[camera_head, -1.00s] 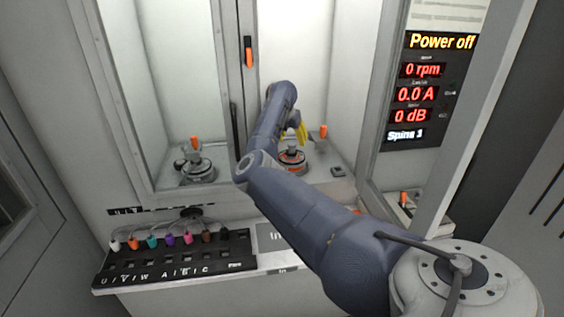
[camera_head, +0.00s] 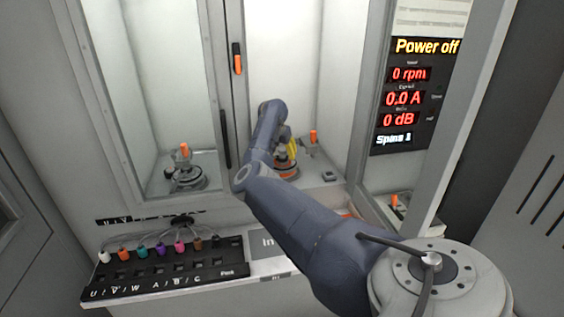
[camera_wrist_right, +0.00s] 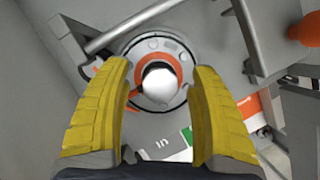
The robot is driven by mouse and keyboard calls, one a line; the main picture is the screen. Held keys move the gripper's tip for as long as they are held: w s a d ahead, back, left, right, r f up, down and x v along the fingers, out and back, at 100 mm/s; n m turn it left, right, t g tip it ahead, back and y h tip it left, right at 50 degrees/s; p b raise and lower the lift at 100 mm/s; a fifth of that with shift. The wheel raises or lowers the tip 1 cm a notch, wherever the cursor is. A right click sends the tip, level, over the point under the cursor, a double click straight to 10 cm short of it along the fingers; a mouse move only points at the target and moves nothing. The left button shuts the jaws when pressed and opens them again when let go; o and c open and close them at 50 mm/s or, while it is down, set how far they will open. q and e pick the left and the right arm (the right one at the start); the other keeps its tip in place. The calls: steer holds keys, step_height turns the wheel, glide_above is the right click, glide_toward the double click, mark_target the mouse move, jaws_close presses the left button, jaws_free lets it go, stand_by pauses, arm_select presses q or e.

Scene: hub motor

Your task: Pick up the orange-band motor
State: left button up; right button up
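The orange-band motor (camera_head: 287,172) sits on the floor of the open chamber, partly hidden behind my right arm. In the right wrist view the motor (camera_wrist_right: 160,84) is a round grey body with an orange ring and a bright white centre. My right gripper (camera_head: 287,150) has yellow fingers and is just above the motor. In the wrist view the fingers of the right gripper (camera_wrist_right: 161,68) are apart, one on each side of the motor's centre. I cannot tell whether they touch it. My left gripper is not in view.
An orange-handled clamp (camera_head: 312,145) stands right of the motor. Another motor fixture (camera_head: 185,172) is behind glass at left. A black terminal panel (camera_head: 165,268) with coloured plugs is in front. The display (camera_head: 408,95) reads "Power off". The chamber's side walls bound the space.

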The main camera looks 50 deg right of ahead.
jaws_close()
steer(key=shift+r, duration=0.1)
stand_by(0.4)
steer(key=shift+r, duration=0.1)
